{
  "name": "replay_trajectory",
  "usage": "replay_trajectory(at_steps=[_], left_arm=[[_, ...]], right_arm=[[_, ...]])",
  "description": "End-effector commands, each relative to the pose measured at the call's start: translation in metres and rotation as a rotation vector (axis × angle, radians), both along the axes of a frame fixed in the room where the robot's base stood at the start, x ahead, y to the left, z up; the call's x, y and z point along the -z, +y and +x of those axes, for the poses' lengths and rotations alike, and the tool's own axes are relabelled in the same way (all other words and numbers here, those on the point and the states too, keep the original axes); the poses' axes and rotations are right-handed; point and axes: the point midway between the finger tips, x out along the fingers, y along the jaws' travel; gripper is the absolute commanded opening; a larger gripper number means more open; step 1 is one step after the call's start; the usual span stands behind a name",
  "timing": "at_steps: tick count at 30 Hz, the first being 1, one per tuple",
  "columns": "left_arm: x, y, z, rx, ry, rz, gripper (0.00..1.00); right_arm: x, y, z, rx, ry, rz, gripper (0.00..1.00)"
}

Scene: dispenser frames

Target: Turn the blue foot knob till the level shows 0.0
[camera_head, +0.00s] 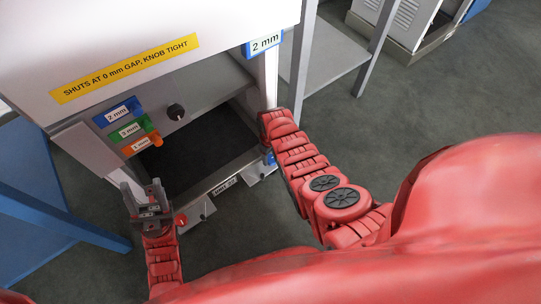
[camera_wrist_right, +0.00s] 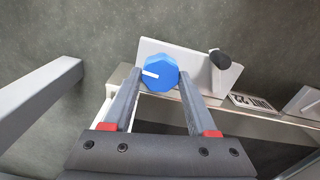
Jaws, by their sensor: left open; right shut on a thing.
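The blue foot knob (camera_wrist_right: 160,73) is faceted, with a white pointer mark directed left in the right wrist view. My right gripper (camera_wrist_right: 157,86) is shut on it, one finger at each side. In the head view only a bit of the blue knob (camera_head: 270,158) shows beside my right wrist, low at the unit's right front leg. My left gripper (camera_head: 144,192) is open and empty near the left front leg, above a red knob (camera_head: 180,220). I cannot make out any level readout in either view.
A black knob (camera_wrist_right: 220,59) stands beside the blue one on the foot plate. A blue frame (camera_head: 60,215) stands at left.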

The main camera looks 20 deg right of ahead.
Motion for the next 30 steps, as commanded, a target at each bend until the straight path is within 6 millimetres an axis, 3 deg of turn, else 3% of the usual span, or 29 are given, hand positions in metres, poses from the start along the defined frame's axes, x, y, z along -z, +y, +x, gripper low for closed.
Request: replay_trajectory(at_steps=[11, 12, 17, 26, 30], left_arm=[[-0.001, 0.000, 0.000, -0.001, 0.000, -0.002, 0.50], [-0.001, 0.000, 0.000, -0.001, 0.000, -0.002, 0.50], [-0.001, 0.000, 0.000, -0.001, 0.000, -0.002, 0.50], [-0.002, 0.001, 0.000, -0.001, 0.000, -0.003, 0.50], [-0.009, 0.003, -0.001, -0.006, -0.002, -0.014, 0.50]], right_arm=[[0.001, 0.000, -0.001, -0.068, 0.004, -0.001, 0.02], [0.001, 0.000, -0.001, -0.067, 0.004, -0.001, 0.61], [0.000, 0.000, -0.001, -0.067, 0.002, -0.001, 0.88], [-0.001, 0.000, 0.000, -0.066, 0.001, -0.001, 0.88], [-0.013, 0.000, 0.001, -0.066, -0.003, -0.001, 0.88]])
